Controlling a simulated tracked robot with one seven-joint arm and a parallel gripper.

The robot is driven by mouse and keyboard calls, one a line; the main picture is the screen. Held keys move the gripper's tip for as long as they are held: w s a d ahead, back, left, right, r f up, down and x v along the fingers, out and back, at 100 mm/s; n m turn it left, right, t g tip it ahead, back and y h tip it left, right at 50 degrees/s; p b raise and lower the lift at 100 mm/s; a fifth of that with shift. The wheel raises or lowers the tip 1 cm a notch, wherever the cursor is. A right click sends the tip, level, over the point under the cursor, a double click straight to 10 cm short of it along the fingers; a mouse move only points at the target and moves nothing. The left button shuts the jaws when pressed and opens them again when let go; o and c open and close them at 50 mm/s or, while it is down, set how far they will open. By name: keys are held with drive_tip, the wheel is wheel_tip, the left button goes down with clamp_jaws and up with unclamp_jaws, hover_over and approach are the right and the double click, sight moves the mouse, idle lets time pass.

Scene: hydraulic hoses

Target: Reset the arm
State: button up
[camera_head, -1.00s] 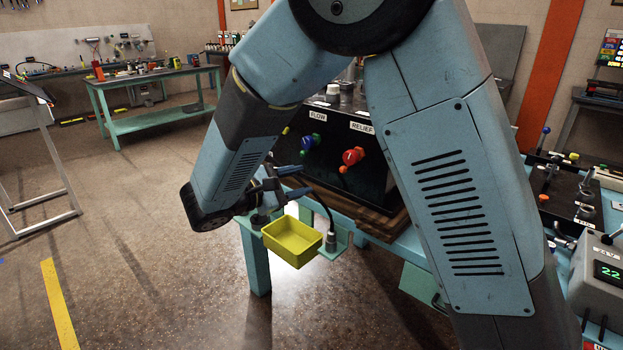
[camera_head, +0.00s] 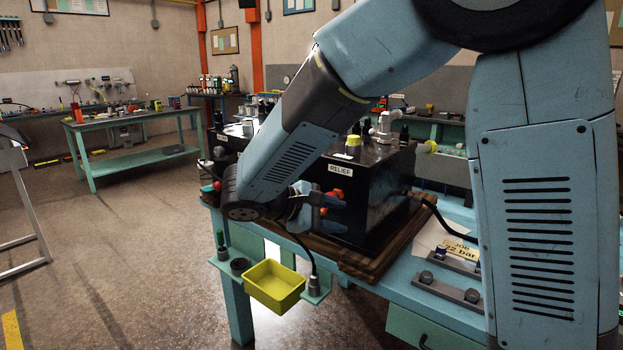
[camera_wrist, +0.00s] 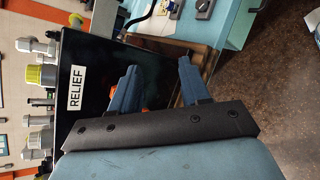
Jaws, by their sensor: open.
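My gripper (camera_head: 335,208) is open and empty in front of the black box (camera_head: 375,185) labelled RELIEF. It also shows in the wrist view (camera_wrist: 158,66), with its two blue fingers apart and nothing between them. A red-orange knob (camera_head: 337,195) on the box is partly hidden behind the gripper in the head view. In the wrist view, orange bits of it (camera_wrist: 114,91) show beside the left finger. I cannot tell whether a finger touches it. My forearm crosses the front of the box and hides the FLOW side.
A yellow tray (camera_head: 274,286) hangs at the front edge of the blue bench (camera_head: 395,292), below my gripper. A hose (camera_head: 303,253) ends in a fitting beside it. A JOB card (camera_head: 447,248) lies right of the box. Floor at left is open.

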drive_tip(key=s+d+r+m+y, duration=0.3)
drive_tip(key=s+d+m+y, duration=0.2)
drive_tip(key=s+d, duration=0.4)
drive_tip(key=s+d+r+m+y, duration=0.3)
drive_tip(key=s+d+m+y, duration=0.3)
drive_tip(key=s+d+m, duration=0.2)
drive_tip(key=shift+s+d+m, duration=0.3)
drive_tip(key=shift+s+d, duration=0.2)
drive_tip(key=shift+d, duration=0.7)
drive_tip(key=shift+d, duration=0.1)
idle(0.4)
